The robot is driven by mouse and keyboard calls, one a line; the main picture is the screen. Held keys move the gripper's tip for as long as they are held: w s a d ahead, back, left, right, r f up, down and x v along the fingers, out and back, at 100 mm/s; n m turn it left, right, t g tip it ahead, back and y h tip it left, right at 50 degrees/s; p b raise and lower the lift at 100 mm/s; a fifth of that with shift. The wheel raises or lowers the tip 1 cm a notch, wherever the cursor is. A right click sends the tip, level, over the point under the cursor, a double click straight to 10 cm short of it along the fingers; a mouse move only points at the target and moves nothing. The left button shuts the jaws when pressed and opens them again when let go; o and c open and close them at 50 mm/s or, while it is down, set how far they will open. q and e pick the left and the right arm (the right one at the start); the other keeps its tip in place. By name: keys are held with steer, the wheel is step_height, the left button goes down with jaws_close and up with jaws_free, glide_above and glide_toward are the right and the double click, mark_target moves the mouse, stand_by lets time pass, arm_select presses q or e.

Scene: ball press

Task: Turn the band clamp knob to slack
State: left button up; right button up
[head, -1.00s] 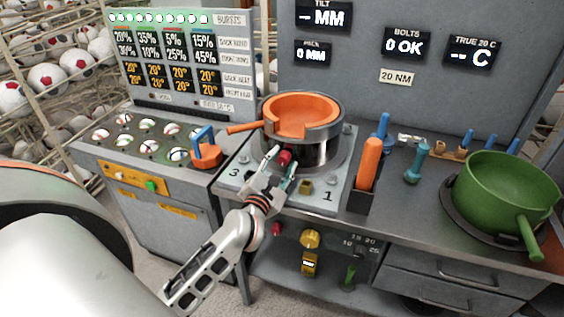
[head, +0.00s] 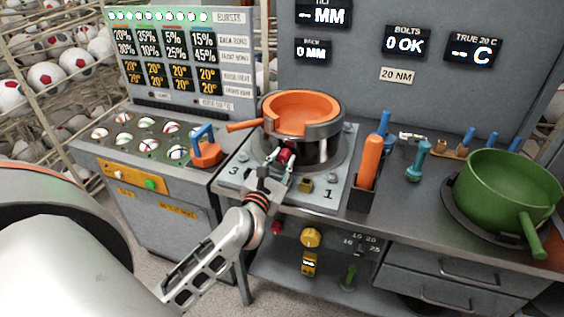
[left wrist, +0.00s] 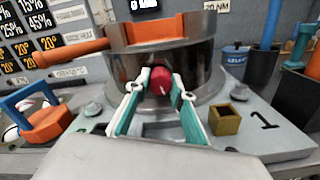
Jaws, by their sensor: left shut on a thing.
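The red band clamp knob (head: 285,157) sits on the front of the dark metal band (head: 317,150) around the press pot with the orange insert (head: 303,113). My left gripper (head: 281,158) is shut on the knob, one finger on each side of it. In the left wrist view the knob (left wrist: 160,80) shows between the fingertips (left wrist: 161,88), with a pale mark on its face. My right gripper is not in view.
A plate (head: 328,199) with bolts and a brass square block (head: 305,185) lies under the pot. An orange-handled tool (head: 369,160) stands in a dark holder at right. A green pot (head: 508,190) is further right. An orange block with a blue handle (head: 206,150) is at left.

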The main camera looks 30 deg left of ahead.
arm_select(q)
steer(key=shift+f+n+b, duration=0.1)
steer(key=shift+n+b, duration=0.25)
steer(key=shift+n, duration=0.55)
steer(key=n+b, duration=0.1)
steer(key=n, duration=0.1)
steer(key=shift+n, duration=0.4)
steer(key=n+b, duration=0.2)
steer(key=n, duration=0.2)
steer(key=shift+f+n+b, duration=0.1)
steer(key=shift+n+b, duration=0.2)
steer(key=shift+b, duration=0.05)
steer(key=n+b, duration=0.2)
steer(key=n, duration=0.1)
steer(key=shift+n, duration=0.3)
steer(key=shift+n+b, duration=0.4)
steer(key=shift+b, duration=0.05)
steer(key=shift+n, duration=0.4)
steer(key=shift+r, duration=0.2)
steer(key=o, duration=1.1)
